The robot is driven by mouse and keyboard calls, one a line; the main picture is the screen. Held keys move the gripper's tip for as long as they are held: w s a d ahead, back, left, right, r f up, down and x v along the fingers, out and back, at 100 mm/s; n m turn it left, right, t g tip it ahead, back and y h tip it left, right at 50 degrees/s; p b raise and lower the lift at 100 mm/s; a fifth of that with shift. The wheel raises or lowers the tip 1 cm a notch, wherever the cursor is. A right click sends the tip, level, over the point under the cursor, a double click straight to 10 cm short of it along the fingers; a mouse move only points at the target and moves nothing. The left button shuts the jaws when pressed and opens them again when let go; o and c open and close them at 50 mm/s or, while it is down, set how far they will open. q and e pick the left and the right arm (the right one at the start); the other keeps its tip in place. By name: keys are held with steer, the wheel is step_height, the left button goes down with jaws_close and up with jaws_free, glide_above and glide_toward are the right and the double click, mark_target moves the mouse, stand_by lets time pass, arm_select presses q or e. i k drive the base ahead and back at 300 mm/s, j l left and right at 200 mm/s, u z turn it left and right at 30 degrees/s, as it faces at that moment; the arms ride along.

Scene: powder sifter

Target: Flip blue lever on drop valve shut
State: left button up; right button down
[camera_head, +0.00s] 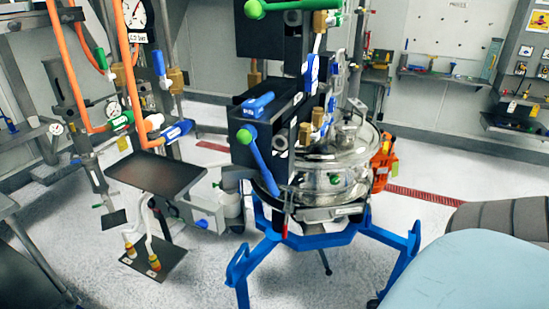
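The sifter (330,170) stands at the centre, a shiny round metal vessel beside black panels. A long blue lever (262,160) with a green knob slants down from upper left to lower right across its front left side. A short blue handle (258,103) lies just above, on a black block. More blue handles are on the pipework at left, one upright (158,62) and one slanted (178,130). I cannot tell which of these belongs to the drop valve. Neither of my grippers is in view.
A blue stand (318,240) with spread legs carries the sifter. Orange pipes (68,65) and a black tray (157,172) are at left. An orange item (384,162) is behind right. Wall shelves (445,76) are at the back. Grey floor is open at the lower middle left.

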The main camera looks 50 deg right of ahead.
mark_target(246, 135)
steer(key=i+j+z, duration=0.15)
steer(key=z, duration=0.15)
steer(key=i+j+z, duration=0.15)
steer(key=j+z, duration=0.15)
steer(key=j, duration=0.15)
steer(key=i+j+z, duration=0.1)
steer(key=j+z, duration=0.2)
steer(key=i+j+z, duration=0.1)
steer(key=j+z, duration=0.35)
steer(key=j, duration=0.5)
